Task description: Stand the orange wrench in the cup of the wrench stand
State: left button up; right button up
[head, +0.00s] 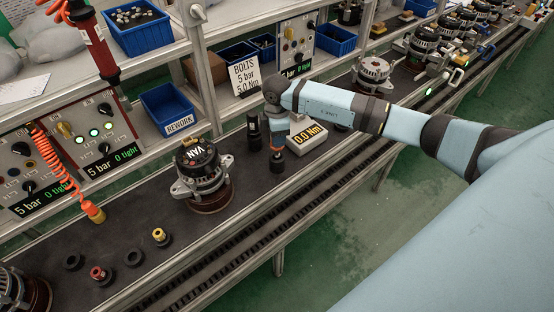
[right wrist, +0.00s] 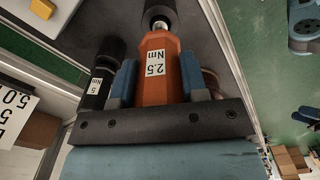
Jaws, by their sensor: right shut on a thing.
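The orange wrench (right wrist: 158,75), labelled 2.5 Nm, lies between the two blue fingers of my right gripper (right wrist: 158,80), which is shut on it. In the head view the wrench (head: 276,142) hangs below my right gripper (head: 274,122), roughly upright. Its metal lower end meets a dark round cup (right wrist: 158,12) of the stand, also seen in the head view (head: 277,163). I cannot tell how deep the end sits. A black wrench (right wrist: 100,80) stands close beside it, also in the head view (head: 253,132). My left gripper is not in view.
A grey 0.0 Nm display (head: 307,136) sits just right of the wrench. A BOLTS sign (head: 244,77) stands behind. An alternator (head: 202,175) is on the bench to the left, with several small dark rings and sockets beyond. A conveyor track runs along the front.

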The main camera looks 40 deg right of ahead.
jog(key=shift+f, duration=0.1)
jog(key=shift+f, duration=0.45)
jog(key=shift+f+b, duration=0.25)
jog(key=shift+b, duration=0.1)
jog(key=shift+f, duration=0.6)
dwell(0.4)
jog(key=shift+f+b, duration=0.25)
jog(key=shift+b, duration=0.15)
jog(key=o, duration=1)
